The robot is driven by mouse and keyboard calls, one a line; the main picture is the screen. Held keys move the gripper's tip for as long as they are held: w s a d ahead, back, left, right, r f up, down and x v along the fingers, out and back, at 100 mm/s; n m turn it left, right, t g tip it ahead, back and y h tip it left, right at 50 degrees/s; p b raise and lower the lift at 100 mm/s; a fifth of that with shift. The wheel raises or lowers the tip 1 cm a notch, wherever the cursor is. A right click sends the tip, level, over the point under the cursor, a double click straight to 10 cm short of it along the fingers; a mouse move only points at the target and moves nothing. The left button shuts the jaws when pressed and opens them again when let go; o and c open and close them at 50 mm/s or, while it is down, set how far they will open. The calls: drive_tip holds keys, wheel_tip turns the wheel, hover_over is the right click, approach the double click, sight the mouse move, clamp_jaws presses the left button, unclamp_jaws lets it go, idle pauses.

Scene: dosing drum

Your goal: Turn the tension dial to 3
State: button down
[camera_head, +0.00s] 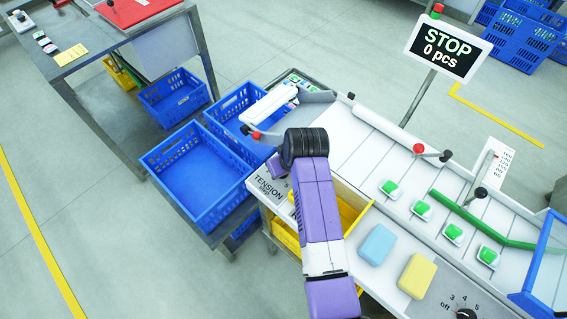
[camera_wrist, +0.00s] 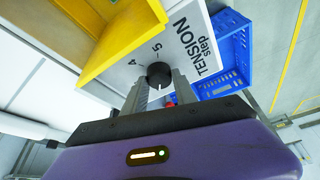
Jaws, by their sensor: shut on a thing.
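The tension dial (camera_wrist: 158,75) is a small dark round knob on a pale panel in the wrist view, beside the words TENSION step (camera_wrist: 193,42). The figures 4 and 5 are printed by it. My gripper (camera_wrist: 159,84) has its two grey fingers on either side of the knob and is shut on it. The knob's pointer is too small to read with certainty. In the head view the TENSION label (camera_head: 268,187) shows left of my purple arm, which hides the dial and the fingertips.
Blue and yellow blocks (camera_head: 378,244) lie on the machine top. A yellow bin (camera_wrist: 110,35) is close beside the panel. Blue crates (camera_head: 197,172) stand at the left. A sign (camera_head: 447,48) reads STOP 0 pcs.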

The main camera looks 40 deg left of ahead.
sight(276, 183)
drive_tip(key=m, duration=0.2)
drive_tip(key=m+t+h, duration=0.1)
drive_tip(key=m, duration=0.2)
drive_tip(key=shift+s+a+t+p, duration=0.1)
drive_tip(key=shift+a+t+p, duration=0.05)
drive_tip(key=shift+t+p, duration=0.2)
drive_tip(key=m+h, duration=0.1)
drive_tip(key=m, duration=0.1)
drive_tip(key=m+h+b, duration=0.1)
drive_tip(key=m, duration=0.2)
drive_tip(key=shift+t, duration=0.25)
drive_tip(key=shift+s+m, duration=0.1)
drive_tip(key=shift+m, duration=0.4)
drive_tip(key=c, duration=1)
unclamp_jaws()
drive_tip(key=shift+r, duration=0.1)
drive_tip(key=shift+b+v, duration=0.5)
drive_tip(key=shift+v, duration=3.3)
drive_tip(key=shift+s+a, duration=0.1)
drive_tip(key=shift+a, duration=0.1)
